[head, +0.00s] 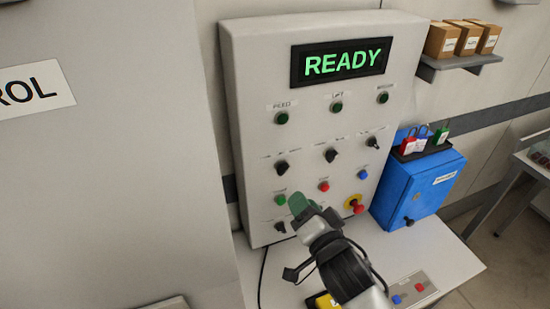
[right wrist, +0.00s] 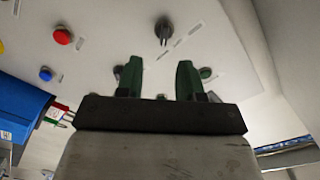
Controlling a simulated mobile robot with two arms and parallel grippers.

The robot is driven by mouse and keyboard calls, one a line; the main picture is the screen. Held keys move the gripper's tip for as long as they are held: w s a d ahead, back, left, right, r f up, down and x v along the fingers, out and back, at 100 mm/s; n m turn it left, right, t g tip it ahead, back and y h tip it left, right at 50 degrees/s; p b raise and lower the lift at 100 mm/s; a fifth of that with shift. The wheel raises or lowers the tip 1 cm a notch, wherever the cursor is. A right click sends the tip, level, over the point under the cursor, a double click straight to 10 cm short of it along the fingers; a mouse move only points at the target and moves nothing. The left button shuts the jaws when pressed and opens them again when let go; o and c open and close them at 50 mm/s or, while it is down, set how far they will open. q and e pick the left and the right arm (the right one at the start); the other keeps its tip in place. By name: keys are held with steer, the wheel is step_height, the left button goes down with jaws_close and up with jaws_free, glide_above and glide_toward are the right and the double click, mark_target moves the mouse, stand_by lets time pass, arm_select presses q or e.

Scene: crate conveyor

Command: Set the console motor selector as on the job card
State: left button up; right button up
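The console (head: 240,90) stands upright with a READY display (head: 342,62). Three black selector knobs form a row: left (head: 282,168), middle (head: 331,155) and right (head: 372,142). A fourth knob (head: 280,227) sits at lower left. Their labels are too small to read, so I cannot tell which is the motor selector. My right gripper (head: 300,204) is in front of the lower left of the panel. In the right wrist view my right gripper (right wrist: 160,80) is open and empty, its green fingers apart, with a dark knob (right wrist: 163,30) beyond them. No job card is legible. My left gripper is out of view.
Green, red (head: 323,186) and blue (head: 363,174) buttons sit below the knobs, with a red emergency stop (head: 355,204) nearby. A blue box (head: 420,190) with padlocks is to the right. A shelf (head: 460,64) holds cartons. A grey cabinet (head: 100,180) fills the left.

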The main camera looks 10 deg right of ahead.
mark_target(285, 172)
steer(key=w, duration=0.1)
steer(key=w+p, duration=0.1)
steer(key=w, duration=0.1)
steer(key=w+a+r+p, duration=0.1)
steer(key=shift+w+r, duration=0.1)
steer(key=shift+w, duration=0.15)
steer(key=w, duration=0.4)
steer(key=shift+w+a+f+p, duration=0.2)
steer(key=shift+w+a+p, duration=0.1)
steer(key=shift+a+p, duration=0.1)
steer(key=shift+w, duration=0.1)
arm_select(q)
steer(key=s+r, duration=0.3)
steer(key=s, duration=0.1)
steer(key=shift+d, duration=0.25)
arm_select(e)
jaws_close()
